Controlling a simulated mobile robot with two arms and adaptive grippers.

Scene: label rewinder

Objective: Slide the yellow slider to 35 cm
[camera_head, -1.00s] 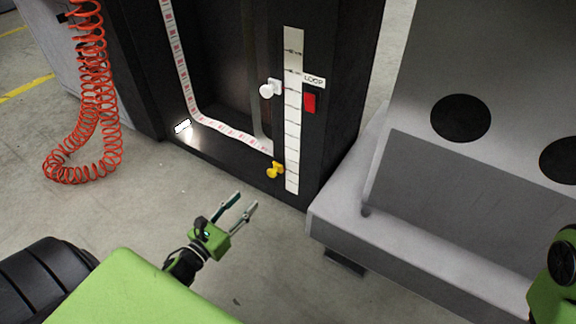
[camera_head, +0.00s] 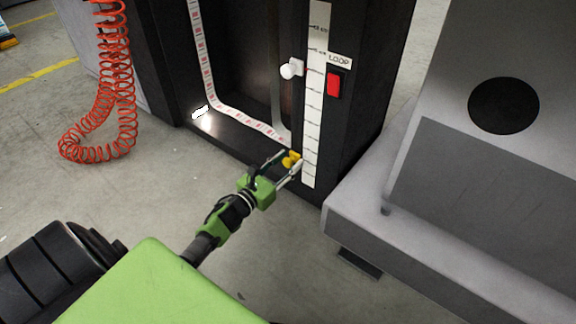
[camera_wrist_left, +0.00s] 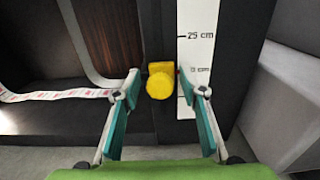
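The yellow slider (camera_head: 291,159) sits low on the left edge of the white scale (camera_head: 312,130) on the dark machine. In the left wrist view the yellow slider (camera_wrist_left: 160,82) stands between my left gripper's fingers, with visible gaps on both sides. The scale (camera_wrist_left: 197,50) there shows a 25 cm mark above the slider; a lower mark is partly hidden by a finger. My left gripper (camera_head: 289,160) is open around the slider; its fingers also show in the wrist view (camera_wrist_left: 159,88). My right gripper is not in view.
A white knob (camera_head: 291,69) sits higher on the same edge. A red switch (camera_head: 334,85) by the LOOP label is right of the scale. A grey machine housing (camera_head: 350,205) stands close on the right. A red coiled hose (camera_head: 112,90) hangs at left.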

